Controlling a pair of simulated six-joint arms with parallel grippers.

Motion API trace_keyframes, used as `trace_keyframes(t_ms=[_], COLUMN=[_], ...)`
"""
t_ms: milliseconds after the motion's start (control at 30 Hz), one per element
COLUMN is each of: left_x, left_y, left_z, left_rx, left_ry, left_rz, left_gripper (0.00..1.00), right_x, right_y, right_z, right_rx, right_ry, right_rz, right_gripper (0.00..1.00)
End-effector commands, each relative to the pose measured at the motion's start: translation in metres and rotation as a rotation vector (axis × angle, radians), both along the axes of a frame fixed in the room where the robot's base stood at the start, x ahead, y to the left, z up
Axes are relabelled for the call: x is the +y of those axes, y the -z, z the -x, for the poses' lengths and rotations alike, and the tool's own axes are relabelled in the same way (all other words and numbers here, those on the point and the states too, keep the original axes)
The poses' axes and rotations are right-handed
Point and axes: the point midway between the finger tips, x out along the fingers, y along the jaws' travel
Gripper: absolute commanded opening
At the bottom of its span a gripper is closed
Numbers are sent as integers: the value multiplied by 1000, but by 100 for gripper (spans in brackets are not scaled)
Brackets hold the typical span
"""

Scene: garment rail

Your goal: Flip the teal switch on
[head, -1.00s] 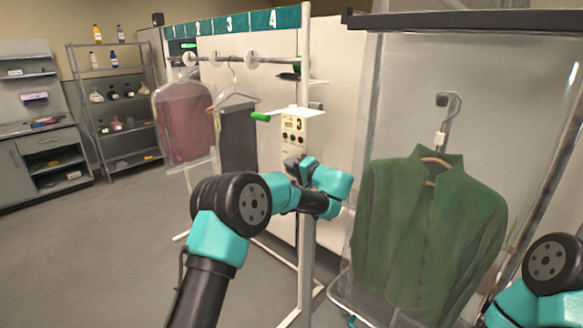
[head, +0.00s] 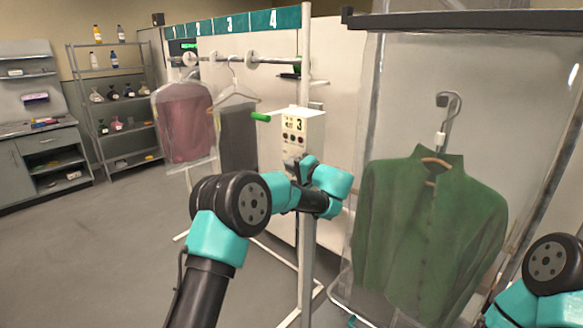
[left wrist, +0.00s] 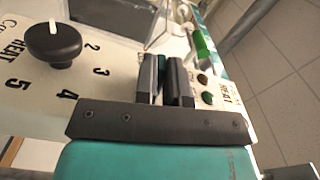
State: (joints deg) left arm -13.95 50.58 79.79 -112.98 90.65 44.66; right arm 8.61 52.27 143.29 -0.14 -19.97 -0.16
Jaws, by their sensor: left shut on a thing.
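The white control box (head: 303,125) on the rail's post carries a number label and small coloured lamps. My left gripper (head: 293,162) is at the lower part of its face. In the left wrist view, the two dark fingers (left wrist: 166,75) are close together over the panel, between a black dial (left wrist: 52,45) marked HEAT and small round lamps (left wrist: 205,90). My right gripper is out of view.
A green jacket (head: 425,235) hangs in a clear booth at right, close to my left arm. A bagged maroon garment (head: 186,122) hangs on the rail at left. Open floor lies at lower left.

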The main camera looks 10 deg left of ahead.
Motion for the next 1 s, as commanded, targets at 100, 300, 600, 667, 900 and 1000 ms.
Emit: trace_keyframes(t_ms=[100,300,600,667,900,1000], left_x=[0,0,-1,-1,-1,-1], left_y=[-2,-7,-14,-14,-16,-16], left_z=[1,1,0,0,-1,-1], left_rx=[66,201,386,412,469,474], left_ry=[0,0,1,1,1,1], left_rz=[-34,-104,-199,-212,-241,-245], left_gripper=[0,0,0,0,0,0], right_x=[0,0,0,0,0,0], right_y=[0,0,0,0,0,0], right_z=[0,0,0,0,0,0], right_rx=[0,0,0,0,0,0], right_ry=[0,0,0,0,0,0], right_rz=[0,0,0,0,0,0], right_gripper=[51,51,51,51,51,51])
